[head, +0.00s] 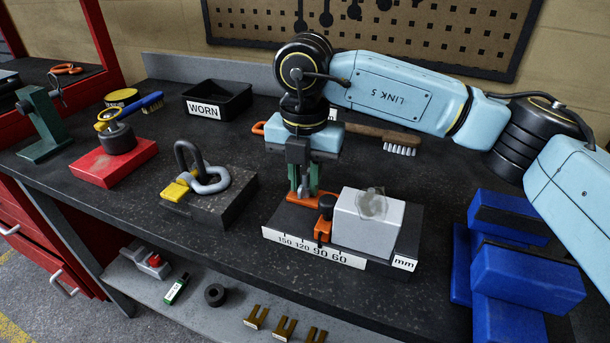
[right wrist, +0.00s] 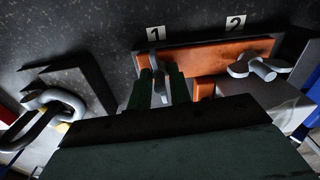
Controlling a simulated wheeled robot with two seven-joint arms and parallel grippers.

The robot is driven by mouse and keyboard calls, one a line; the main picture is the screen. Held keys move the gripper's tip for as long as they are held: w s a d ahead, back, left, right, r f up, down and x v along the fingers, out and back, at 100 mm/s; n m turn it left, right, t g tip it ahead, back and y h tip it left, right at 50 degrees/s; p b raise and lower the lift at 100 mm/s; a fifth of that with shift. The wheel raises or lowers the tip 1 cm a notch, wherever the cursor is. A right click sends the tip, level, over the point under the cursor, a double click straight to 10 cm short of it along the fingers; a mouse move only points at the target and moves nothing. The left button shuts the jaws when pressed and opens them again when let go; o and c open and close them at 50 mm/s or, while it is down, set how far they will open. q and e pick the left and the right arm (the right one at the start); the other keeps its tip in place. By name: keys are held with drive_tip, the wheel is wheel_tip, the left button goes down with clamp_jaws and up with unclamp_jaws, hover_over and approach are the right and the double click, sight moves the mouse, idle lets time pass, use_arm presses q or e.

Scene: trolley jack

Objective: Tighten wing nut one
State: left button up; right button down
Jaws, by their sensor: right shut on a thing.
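My right gripper (head: 303,188) points down over the left end of the orange clamp bar (head: 310,200) of the scale fixture (head: 292,247). In the right wrist view its green fingers (right wrist: 160,88) are shut on the grey wing nut one (right wrist: 159,90), below the label "1" (right wrist: 156,34). The fingers hide most of this nut. Wing nut two (right wrist: 258,69) is grey, with its wings spread, below the label "2" (right wrist: 235,23), to the right of the fingers. My left gripper is not in view.
A pale block (head: 368,226) sits on the fixture just right of the gripper. Blue blocks (head: 525,280) are stacked at right. A shackle on a dark block (head: 215,205) stands to the left. A WORN bin (head: 217,98) and a wire brush (head: 400,145) lie behind.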

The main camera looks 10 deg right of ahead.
sight(305, 186)
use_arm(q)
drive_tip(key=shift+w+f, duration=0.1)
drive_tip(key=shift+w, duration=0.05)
use_arm(e)
drive_tip(key=shift+w+r+m, duration=0.1)
drive_tip(key=shift+r+m, duration=0.15)
drive_tip(key=shift+m, duration=0.25)
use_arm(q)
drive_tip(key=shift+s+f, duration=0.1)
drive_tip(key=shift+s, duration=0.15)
use_arm(e)
drive_tip(key=c, duration=1.6)
unclamp_jaws()
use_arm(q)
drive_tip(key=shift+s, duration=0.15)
use_arm(e)
drive_tip(key=o, duration=0.3)
drive_tip(key=shift+f, duration=0.15)
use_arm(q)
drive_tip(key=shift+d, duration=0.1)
